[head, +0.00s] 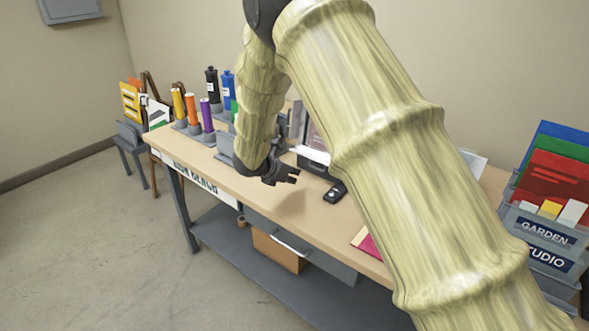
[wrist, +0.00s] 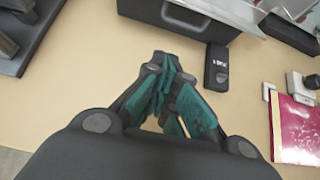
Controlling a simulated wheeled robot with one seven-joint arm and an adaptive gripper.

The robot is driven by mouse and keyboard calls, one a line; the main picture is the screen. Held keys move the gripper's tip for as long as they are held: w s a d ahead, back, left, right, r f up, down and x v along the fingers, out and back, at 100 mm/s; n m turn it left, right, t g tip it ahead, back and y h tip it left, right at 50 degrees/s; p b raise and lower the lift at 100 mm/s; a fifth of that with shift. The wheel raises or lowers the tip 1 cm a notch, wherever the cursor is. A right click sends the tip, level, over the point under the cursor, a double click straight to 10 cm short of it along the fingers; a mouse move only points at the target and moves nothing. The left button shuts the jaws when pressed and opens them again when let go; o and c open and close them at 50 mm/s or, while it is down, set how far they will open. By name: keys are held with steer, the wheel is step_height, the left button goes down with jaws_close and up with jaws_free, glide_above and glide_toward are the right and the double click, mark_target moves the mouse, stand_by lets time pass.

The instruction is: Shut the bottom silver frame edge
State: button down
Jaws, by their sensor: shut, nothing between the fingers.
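A display frame (head: 315,136) stands on the bench, partly hidden behind my arm in the head view. A pale strip (head: 312,155) runs along its bottom, above a dark base (head: 320,168). I cannot tell whether this strip, the likely bottom silver edge, is open or shut. In the wrist view the dark base (wrist: 175,18) is cut off at the top, with a silvery strip (wrist: 232,12) above it. My gripper (head: 291,175) is shut and empty, above the bench in front of the base and apart from it. Its teal-padded fingers (wrist: 168,68) meet in the wrist view.
A small black device (head: 335,192) lies right of my gripper. A magenta booklet (wrist: 297,122) lies farther right. Coloured bottles (head: 192,112) stand at the back left. A file holder (head: 545,235) stands at the right. The bench top (head: 225,178) is clear at its front left.

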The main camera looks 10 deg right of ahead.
mark_target(304, 188)
steer(key=d, duration=0.1)
steer(key=s+d+p, duration=0.1)
steer(key=d, duration=0.1)
steer(key=shift+d+f, duration=0.1)
steer(key=shift+d, duration=0.05)
steer(key=w+f, duration=0.1)
steer(key=w+d+f, duration=0.1)
steer(key=f, duration=0.1)
steer(key=w+f+p, duration=0.1)
steer(key=shift+w+d+f, duration=0.15)
steer(key=shift+w+d, duration=0.25)
steer(key=shift+w+d+f+p, duration=0.2)
steer(key=shift+d+p, duration=0.05)
steer(key=shift+p, duration=0.05)
steer(key=r, duration=0.1)
steer(key=d+r+p, duration=0.1)
steer(key=r, duration=0.1)
steer(key=shift+s, duration=0.15)
steer(key=shift+r+p, duration=0.25)
steer(key=shift+p, duration=0.05)
steer(key=shift+w+d, duration=0.15)
steer(key=shift+w, duration=0.3)
steer(key=shift+s+r, duration=0.2)
steer(key=shift+r, duration=0.1)
steer(key=shift+w+f, duration=0.1)
